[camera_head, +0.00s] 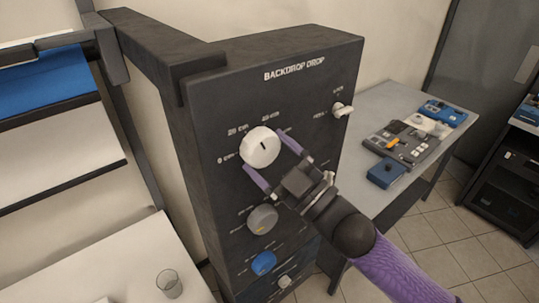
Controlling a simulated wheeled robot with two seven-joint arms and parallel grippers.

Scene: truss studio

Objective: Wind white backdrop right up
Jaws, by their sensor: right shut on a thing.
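The dark control box (185,145) labelled "BACKDROP DROP" stands in the middle. Its upper white knob (261,147) has a black pointer mark and printed scale marks around it. My right gripper (264,156) is shut on this white knob, with one purple finger at each side. A grey knob (262,219) and a blue knob (263,263) sit below it. A small lever switch (342,109) is at the upper right of the panel. At the left hang a blue backdrop (40,82) and a white backdrop (60,148). My left gripper is not in view.
A grey table (372,103) at the right carries a mixer-like device (402,140) and blue boxes (386,173). A glass (169,283) stands on a white surface (110,258) at the lower left. A black rack (503,163) stands at the far right.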

